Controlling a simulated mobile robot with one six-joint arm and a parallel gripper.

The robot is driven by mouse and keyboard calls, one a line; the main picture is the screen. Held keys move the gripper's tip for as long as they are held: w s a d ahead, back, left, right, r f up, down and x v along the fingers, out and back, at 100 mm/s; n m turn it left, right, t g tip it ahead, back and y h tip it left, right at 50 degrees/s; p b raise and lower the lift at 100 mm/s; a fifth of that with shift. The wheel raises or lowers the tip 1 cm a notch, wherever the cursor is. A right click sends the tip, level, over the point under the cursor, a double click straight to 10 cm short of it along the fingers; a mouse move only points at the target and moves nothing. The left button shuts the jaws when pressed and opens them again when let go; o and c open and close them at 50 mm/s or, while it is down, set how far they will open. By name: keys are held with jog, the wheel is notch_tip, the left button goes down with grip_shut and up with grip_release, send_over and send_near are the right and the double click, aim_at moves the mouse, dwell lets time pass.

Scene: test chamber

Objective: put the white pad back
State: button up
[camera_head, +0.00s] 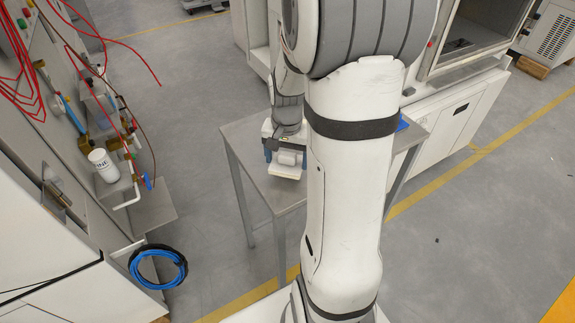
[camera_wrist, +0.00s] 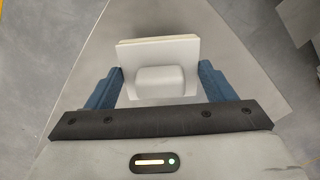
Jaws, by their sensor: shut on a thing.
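The white pad (camera_wrist: 158,52) shows in the wrist view as a flat white block with a raised rounded grip (camera_wrist: 160,80) on its near face. My gripper (camera_wrist: 160,88) has its two blue fingers on either side of the pad and is shut on it. In the head view the pad (camera_head: 286,168) is held at my gripper (camera_head: 285,152), over the left part of a grey metal table (camera_head: 245,140). I cannot tell whether the pad touches the table top.
Something blue (camera_head: 402,123) lies at the table's right side, partly behind my arm. A wall panel with red cables (camera_head: 22,75), a white cup (camera_head: 103,165) and a coiled blue hose (camera_head: 158,267) is at the left. An open white cabinet (camera_head: 465,60) stands behind the table.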

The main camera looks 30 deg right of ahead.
aim_at(287, 164)
notch_tip(287, 164, down, 4)
jog(key=shift+r, duration=0.25)
jog(key=o, duration=0.9)
jog(key=shift+r, duration=0.15)
notch_tip(287, 164, up, 12)
jog(key=shift+s+f, duration=0.1)
jog(key=shift+f, duration=0.05)
jog(key=s+a+r+n+t, duration=0.1)
jog(key=s+a+n, duration=0.2)
jog(key=s+a, duration=0.1)
jog(key=s+a+r+n+t, duration=0.1)
jog(key=s+a+n, duration=0.1)
jog(key=s+a, duration=0.2)
jog(key=s+a+r+n, duration=0.1)
jog(key=s+a+n, duration=0.2)
jog(key=s+a, duration=0.1)
jog(key=shift+r+n+t, duration=0.3)
jog(key=shift+t, duration=0.1)
